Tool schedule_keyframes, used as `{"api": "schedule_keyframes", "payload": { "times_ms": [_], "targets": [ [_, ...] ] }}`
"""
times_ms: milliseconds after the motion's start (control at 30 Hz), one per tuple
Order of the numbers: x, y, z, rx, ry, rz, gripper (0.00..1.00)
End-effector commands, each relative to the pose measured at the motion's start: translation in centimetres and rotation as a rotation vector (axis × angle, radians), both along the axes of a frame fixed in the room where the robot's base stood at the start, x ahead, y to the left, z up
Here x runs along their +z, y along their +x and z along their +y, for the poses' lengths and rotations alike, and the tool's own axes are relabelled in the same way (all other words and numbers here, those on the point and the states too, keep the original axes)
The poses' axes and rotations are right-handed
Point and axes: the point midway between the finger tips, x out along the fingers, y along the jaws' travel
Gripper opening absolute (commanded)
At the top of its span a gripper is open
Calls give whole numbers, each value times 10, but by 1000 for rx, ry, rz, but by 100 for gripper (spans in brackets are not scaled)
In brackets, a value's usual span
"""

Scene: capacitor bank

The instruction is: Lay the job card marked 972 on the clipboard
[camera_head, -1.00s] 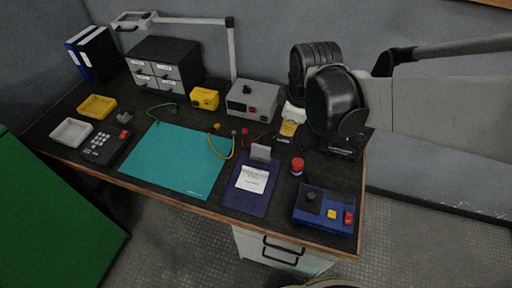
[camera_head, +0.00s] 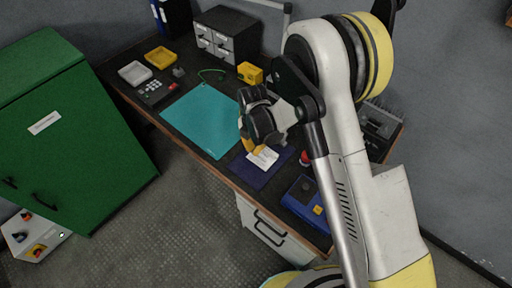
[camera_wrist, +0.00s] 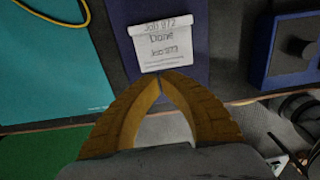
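The clipboard (camera_head: 247,172) is a dark navy board at the desk's front edge, right of the teal mat; it fills the upper middle of the wrist view (camera_wrist: 198,62). A white paper (camera_wrist: 163,50) lies on it, with a line that reads Job 972, a larger word that seems to be Done, and a lower job line. It also shows in the head view (camera_head: 264,157). My gripper (camera_wrist: 160,79) has its yellow fingertips together at the paper's lower edge. I cannot tell if they touch it. In the head view my gripper (camera_head: 249,147) is over the clipboard's left side.
A teal mat (camera_head: 203,118) lies left of the clipboard. A blue box (camera_head: 303,200) with a knob stands to the right, and a red-topped item (camera_head: 305,158) is close by. Trays, a keypad device (camera_head: 152,90) and drawers (camera_head: 226,37) are farther left and back.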

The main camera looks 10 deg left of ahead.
Motion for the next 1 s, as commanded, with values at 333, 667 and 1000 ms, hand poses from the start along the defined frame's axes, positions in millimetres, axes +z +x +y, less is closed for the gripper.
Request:
{"api": "schedule_keyframes", "payload": {
  "times_ms": [333,667,1000],
  "targets": [
    [-74,3,-1,-4,0,-1,0],
    [-69,34,-20,-3,0,-1,0],
    [-68,35,-21,-3,0,-1,0]
  ]
}}
